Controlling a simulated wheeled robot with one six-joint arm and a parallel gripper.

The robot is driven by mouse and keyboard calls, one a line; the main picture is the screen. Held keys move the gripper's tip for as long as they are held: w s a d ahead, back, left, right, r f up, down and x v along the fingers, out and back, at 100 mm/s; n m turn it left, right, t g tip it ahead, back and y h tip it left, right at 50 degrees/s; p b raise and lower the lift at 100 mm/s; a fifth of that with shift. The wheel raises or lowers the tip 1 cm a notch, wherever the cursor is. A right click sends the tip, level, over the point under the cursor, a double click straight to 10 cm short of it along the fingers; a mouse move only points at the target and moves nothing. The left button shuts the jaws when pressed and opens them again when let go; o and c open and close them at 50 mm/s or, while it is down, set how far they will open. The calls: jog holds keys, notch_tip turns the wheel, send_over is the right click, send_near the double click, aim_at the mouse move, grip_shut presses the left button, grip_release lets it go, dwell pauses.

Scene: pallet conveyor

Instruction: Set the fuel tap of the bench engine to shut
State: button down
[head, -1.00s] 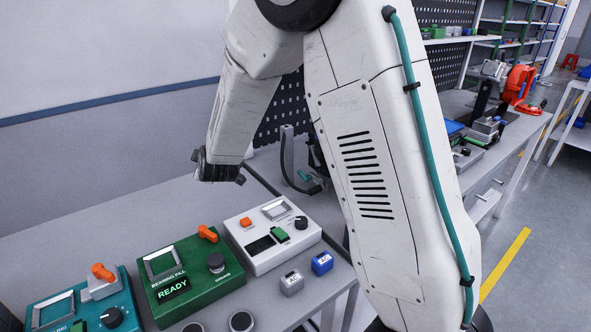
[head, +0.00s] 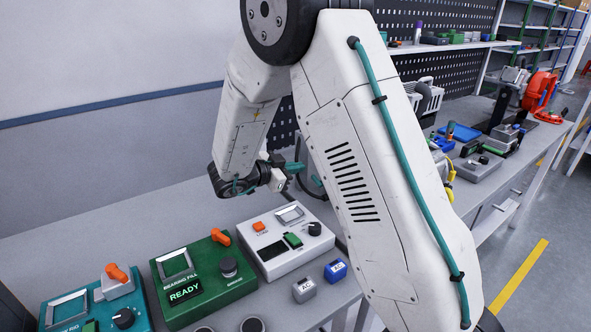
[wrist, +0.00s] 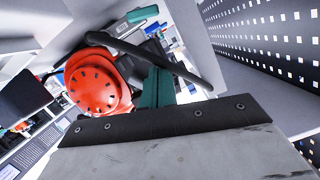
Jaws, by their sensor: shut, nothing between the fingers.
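My gripper (head: 293,168) points right above the back of the bench in the head view; its teal fingers are shut and empty. In the wrist view the shut fingers (wrist: 157,88) overlap a black curved tube or bar (wrist: 150,60); I cannot tell whether they touch it. A red round slotted cover (wrist: 97,83), apparently part of the bench engine, is left of the fingers. A teal piece with a grey end (wrist: 142,14) shows at the top. I cannot make out the fuel tap or its setting. My arm hides most of this area in the head view.
On the bench are a teal unit (head: 140,312), a green unit reading READY (head: 215,290), a white unit (head: 272,262), and grey (head: 304,290) and blue (head: 335,271) blocks. A dark perforated panel (wrist: 265,40) stands close on the right in the wrist view.

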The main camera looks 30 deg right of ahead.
send_over(317, 181)
jog(key=a, duration=0.3)
jog(key=f, duration=0.2)
jog(key=shift+w+d+f, duration=0.2)
jog(key=shift+d+f, duration=0.1)
jog(key=shift+f, duration=0.35)
jog(key=shift+w+d+f, duration=0.2)
jog(key=shift+d+f, duration=0.05)
jog(key=shift+f, duration=0.35)
jog(key=shift+w+f, duration=0.15)
jog(key=shift+f, duration=0.3)
